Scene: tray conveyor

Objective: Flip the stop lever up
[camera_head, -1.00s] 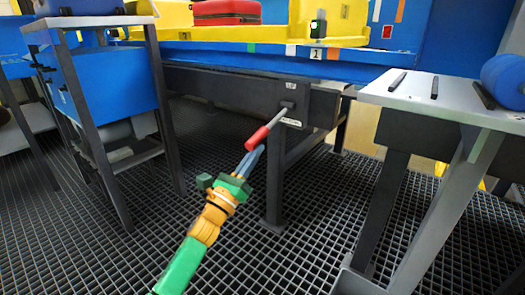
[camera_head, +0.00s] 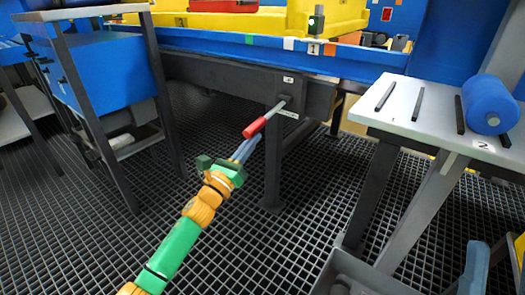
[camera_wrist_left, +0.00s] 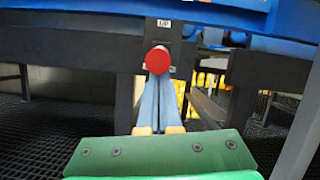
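The stop lever has a red grip (camera_head: 255,127) on a thin metal rod that comes out of a dark plate on the conveyor frame. The rod slopes down toward me. My left gripper (camera_head: 252,143) is just under the red grip, its slim blue-grey fingers pointing up at it. In the left wrist view, the round red grip end (camera_wrist_left: 158,60) shows right at the tips of the fingers (camera_wrist_left: 158,80). The fingers lie together with no clear gap. I cannot tell whether they touch the grip. My right gripper is not in view.
The blue conveyor edge (camera_head: 230,42) runs above the lever, with yellow trays on it. A frame leg (camera_head: 272,170) stands below the lever. A white-topped table (camera_head: 430,110) with dark bars and a blue roller (camera_head: 490,104) stands right. A blue cabinet (camera_head: 95,70) stands left.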

